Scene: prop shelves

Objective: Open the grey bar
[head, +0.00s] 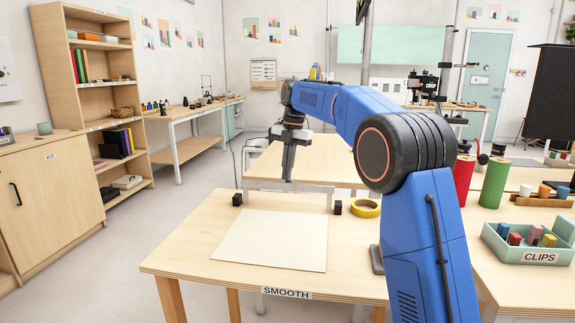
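A small black block stands near each end, the left one (237,199) and the right one (338,207). The fingers look close together. At this size I cannot tell whether they are closed on the bar.
A yellow tape roll (366,208) lies right of the bar, close to my blue arm. Red (463,178) and green (494,183) rolls and a CLIPS tray (541,257) stand farther right. Another wooden table (325,150) is behind. The front left of the SMOOTH table (190,255) is clear.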

